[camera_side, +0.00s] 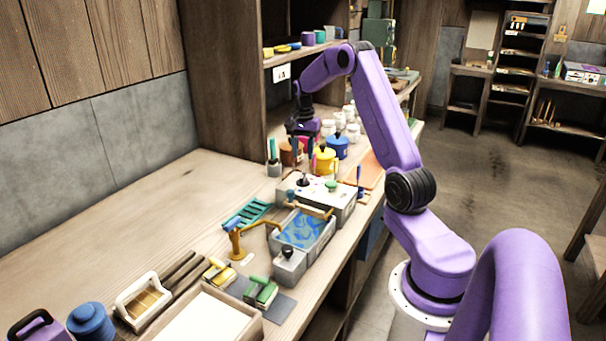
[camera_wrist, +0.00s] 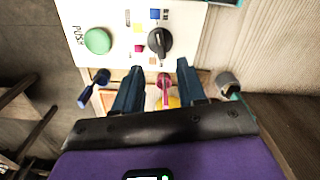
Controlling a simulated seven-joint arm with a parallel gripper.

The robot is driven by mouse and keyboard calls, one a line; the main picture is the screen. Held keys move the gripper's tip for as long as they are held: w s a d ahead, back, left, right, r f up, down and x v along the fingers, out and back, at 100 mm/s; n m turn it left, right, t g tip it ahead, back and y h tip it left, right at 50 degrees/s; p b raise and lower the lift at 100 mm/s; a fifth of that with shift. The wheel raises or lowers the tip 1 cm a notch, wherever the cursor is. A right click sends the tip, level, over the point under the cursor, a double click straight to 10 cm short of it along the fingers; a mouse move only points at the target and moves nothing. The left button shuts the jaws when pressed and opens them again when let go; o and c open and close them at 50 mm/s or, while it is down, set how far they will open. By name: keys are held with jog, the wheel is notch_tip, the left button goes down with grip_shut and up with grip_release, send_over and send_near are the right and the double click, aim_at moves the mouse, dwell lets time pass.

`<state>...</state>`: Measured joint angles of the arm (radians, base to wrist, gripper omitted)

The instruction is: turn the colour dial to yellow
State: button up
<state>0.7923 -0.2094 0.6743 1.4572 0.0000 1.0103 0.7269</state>
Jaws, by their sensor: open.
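The colour dial (camera_wrist: 160,42) is a black knob on the white top of a box (camera_wrist: 112,15) in the wrist view. A green button (camera_wrist: 97,40) labelled PUSH is left of the dial. My gripper (camera_wrist: 160,66) is open, its fingers apart from the dial. In the side view my gripper (camera_side: 303,141) is above and behind the box (camera_side: 338,205).
A yellow pot (camera_side: 324,161) and a blue pot (camera_side: 337,148) stand behind the box. A tank of blue-patterned liquid (camera_side: 303,230) and a yellow tap-like fixture (camera_side: 236,243) are in front. The bench's left part (camera_side: 130,215) is clear.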

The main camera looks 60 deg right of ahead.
aim_at(303, 175)
notch_tip(303, 175, down, 8)
jog(key=shift+f, duration=0.2)
jog(key=shift+c, duration=0.3)
grip_shut()
